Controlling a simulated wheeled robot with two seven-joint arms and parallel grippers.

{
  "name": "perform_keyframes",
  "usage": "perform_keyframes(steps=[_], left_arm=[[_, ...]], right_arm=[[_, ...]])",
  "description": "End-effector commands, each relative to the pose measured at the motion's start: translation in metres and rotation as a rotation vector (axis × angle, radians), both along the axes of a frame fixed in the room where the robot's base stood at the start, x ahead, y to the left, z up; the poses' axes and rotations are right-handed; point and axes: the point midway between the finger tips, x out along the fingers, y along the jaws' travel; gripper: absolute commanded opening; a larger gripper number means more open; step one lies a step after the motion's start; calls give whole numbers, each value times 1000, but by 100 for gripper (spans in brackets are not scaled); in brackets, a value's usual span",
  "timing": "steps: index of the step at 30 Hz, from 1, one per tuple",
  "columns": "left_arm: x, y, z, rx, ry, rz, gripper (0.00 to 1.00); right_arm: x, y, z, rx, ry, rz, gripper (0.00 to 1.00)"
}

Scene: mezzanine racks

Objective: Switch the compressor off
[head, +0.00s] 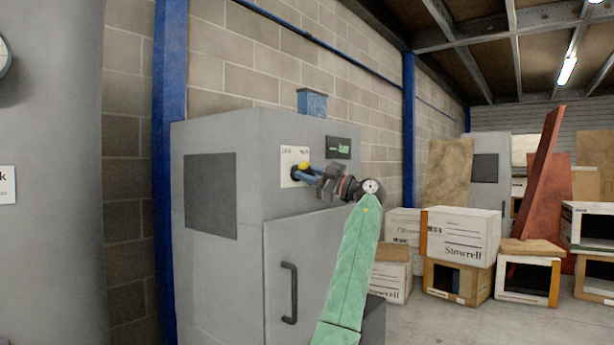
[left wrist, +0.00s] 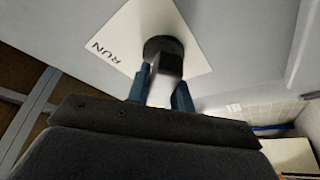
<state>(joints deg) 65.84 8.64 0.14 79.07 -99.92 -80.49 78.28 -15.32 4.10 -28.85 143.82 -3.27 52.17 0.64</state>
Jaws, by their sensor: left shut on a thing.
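The compressor is a tall grey cabinet (head: 218,266) in the head view. A white switch plate (head: 287,158) sits high on its front, with a small dark display (head: 338,147) to the right. In the left wrist view the plate (left wrist: 118,30) reads RUN at its left side, and a dark round knob (left wrist: 162,46) with a pale grip stands on it. My left gripper (head: 302,175) reaches the plate, its blue fingers (left wrist: 160,92) on both sides of the knob's grip. A yellow spot shows by the fingers in the head view. My right gripper is out of view.
A door handle (head: 289,293) sticks out below the plate. A blue box (head: 312,102) is on top of the cabinet. Stacked cartons (head: 461,236) and a leaning red board (head: 539,172) stand to the right. Floor is open in front of the cartons.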

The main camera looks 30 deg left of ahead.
Motion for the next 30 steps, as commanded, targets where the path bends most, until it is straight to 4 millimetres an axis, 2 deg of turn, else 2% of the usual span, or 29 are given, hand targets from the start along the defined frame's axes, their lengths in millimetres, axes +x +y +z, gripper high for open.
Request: perform_keyframes(steps=[9, 10, 13, 23, 30], left_arm=[[0, 0, -2, -2, -1, 1, 0], [0, 0, -2, -2, -1, 1, 26], [0, 0, -1, -1, 0, 0, 44], [0, -1, -1, -1, 0, 1, 44], [4, -19, -5, 1, 0, -1, 44]], right_arm=[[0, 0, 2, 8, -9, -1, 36], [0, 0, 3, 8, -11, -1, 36], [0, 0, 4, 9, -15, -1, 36], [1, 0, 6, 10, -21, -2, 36], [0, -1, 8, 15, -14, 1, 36]])
